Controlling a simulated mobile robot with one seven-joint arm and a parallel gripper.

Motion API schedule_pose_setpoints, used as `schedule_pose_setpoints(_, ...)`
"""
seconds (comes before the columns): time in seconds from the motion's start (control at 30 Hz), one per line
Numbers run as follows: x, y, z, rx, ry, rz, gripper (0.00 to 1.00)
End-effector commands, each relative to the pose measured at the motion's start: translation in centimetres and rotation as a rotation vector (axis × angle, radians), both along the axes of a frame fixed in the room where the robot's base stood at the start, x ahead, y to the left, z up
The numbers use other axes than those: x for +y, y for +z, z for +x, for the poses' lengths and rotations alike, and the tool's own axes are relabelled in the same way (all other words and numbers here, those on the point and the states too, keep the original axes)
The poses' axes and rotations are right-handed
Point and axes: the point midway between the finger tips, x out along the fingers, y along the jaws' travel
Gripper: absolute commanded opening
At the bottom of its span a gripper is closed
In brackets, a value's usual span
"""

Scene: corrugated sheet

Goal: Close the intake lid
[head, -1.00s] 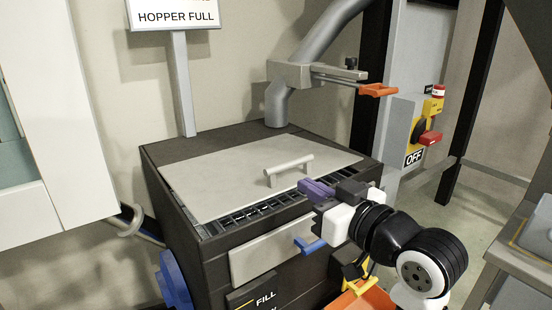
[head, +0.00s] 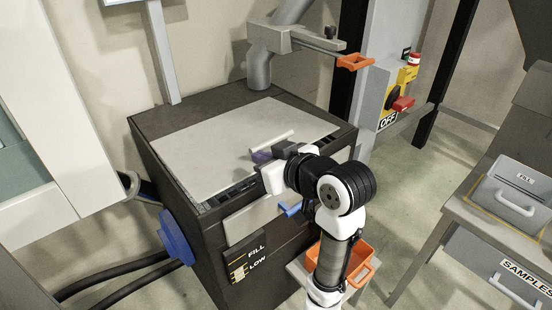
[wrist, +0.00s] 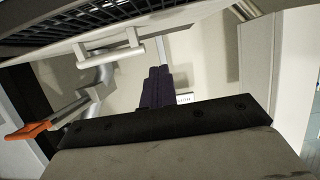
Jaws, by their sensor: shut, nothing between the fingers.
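The intake lid (head: 215,150) is a pale beige panel on top of the dark hopper box (head: 172,118). A strip of dark grating (head: 218,199) shows along its front edge, so the lid does not cover all of the opening. A light bar handle (head: 272,143) stands near the lid's front; it also shows in the wrist view (wrist: 110,50). My gripper (head: 261,156) has its purple fingers together and empty, close to the handle at the lid's front edge. The wrist view shows the fingers (wrist: 158,88) side by side. Contact with the lid or handle cannot be told.
An orange-handled lever (head: 355,62) sticks out from the pipe behind the box. A blue handle (head: 290,209) is on the front panel. An orange bin (head: 358,258) stands below my arm. A bench with a sample case (head: 515,195) is at the right, with open floor between.

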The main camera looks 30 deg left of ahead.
Motion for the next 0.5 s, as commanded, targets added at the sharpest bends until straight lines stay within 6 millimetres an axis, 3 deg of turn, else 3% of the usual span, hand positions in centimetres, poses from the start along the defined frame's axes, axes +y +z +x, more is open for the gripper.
schedule_pose_setpoints(0.17, 3.5, -1.4, 1.3, 0.004, 0.003, -0.003, 0.00)
schedule_pose_setpoints(0.3, 2.8, -3.4, 1.2, 0.003, -0.002, -0.002, 0.00)
schedule_pose_setpoints(0.5, 2.6, -4.8, 1.1, 0.000, -0.001, 0.000, 0.00)
